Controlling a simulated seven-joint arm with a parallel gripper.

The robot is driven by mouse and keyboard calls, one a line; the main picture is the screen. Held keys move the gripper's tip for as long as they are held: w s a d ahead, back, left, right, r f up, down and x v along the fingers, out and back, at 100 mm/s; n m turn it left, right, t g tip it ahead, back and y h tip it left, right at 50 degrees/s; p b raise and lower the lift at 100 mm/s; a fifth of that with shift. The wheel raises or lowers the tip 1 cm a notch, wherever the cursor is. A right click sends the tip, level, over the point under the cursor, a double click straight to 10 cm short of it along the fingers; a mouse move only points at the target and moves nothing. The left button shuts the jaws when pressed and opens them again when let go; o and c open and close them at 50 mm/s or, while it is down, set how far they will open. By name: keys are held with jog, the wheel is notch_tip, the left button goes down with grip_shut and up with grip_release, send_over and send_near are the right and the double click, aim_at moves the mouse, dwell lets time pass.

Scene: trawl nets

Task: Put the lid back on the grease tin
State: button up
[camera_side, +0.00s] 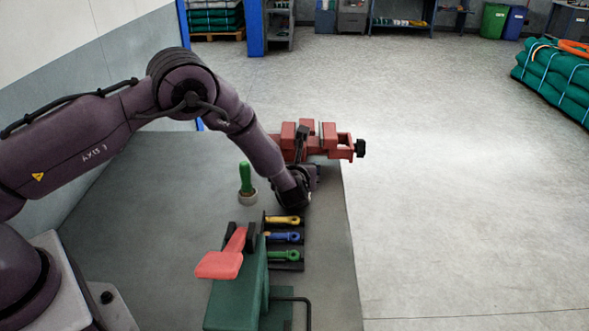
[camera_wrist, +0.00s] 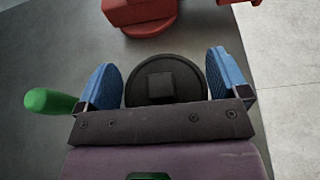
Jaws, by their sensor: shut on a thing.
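My gripper (camera_wrist: 165,75) has its two blue fingers on either side of a round black lid (camera_wrist: 139,92) with a square raised middle, and is shut on it. In the side view my gripper (camera_side: 292,198) points down over the bench, just right of a green-handled tool in a pale round pot. The lid is mostly hidden by the gripper there. I see no open grease tin in either view; anything under the lid is hidden, so I cannot tell whether the lid touches a tin.
The green-handled tool (camera_side: 246,178) also shows left of the fingers in the wrist view (camera_wrist: 48,101). A red vise (camera_side: 330,142) stands behind my gripper. In front are a rack with yellow (camera_side: 284,220), blue and green handles, and a green press (camera_side: 235,300) with a red lever.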

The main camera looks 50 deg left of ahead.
dwell(0.4)
jog(key=o, duration=0.6)
jog(key=shift+c, duration=0.2)
jog(key=shift+r, duration=0.15)
jog(key=shift+r, duration=3.35)
grip_shut()
jog(key=shift+f, duration=0.15)
